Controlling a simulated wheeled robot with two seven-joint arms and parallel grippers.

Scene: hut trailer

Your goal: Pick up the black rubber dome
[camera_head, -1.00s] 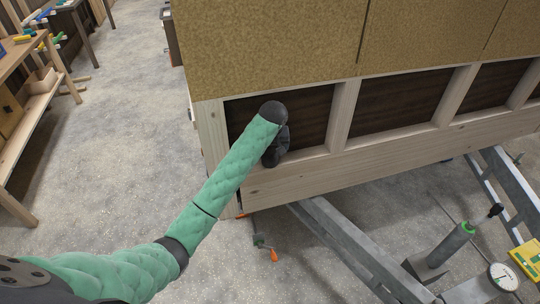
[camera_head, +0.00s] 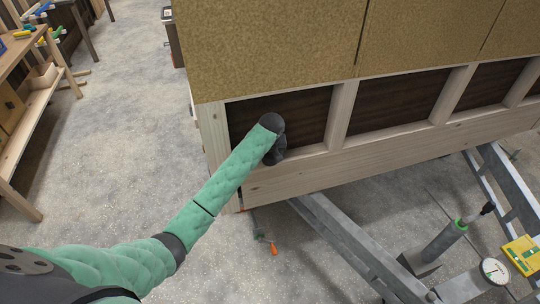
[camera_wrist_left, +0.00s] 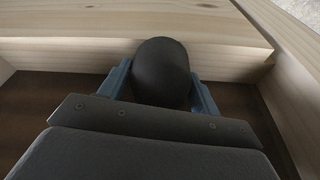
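The black rubber dome (camera_wrist_left: 163,70) is a dark, smooth, rounded piece in the middle of the left wrist view, in front of a pale wooden beam. My left gripper (camera_wrist_left: 162,85) has its two blue-grey fingers on either side of the dome, very close to its sides. I cannot tell whether they press on it. The palm hides the dome's near end. In the head view my left gripper (camera_head: 274,152) is a dark shape at the hut's lower frame, mostly hidden by my wrist, and the dome cannot be made out there. My right gripper is not in view.
The hut wall (camera_head: 270,45) with its wooden bottom beam (camera_head: 400,152) stands close in front. A metal trailer rail (camera_head: 350,243), a jack (camera_head: 440,245), a dial gauge (camera_head: 494,271) and a yellow item (camera_head: 522,254) are lower right. A wooden bench (camera_head: 28,120) is far left; floor between is clear.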

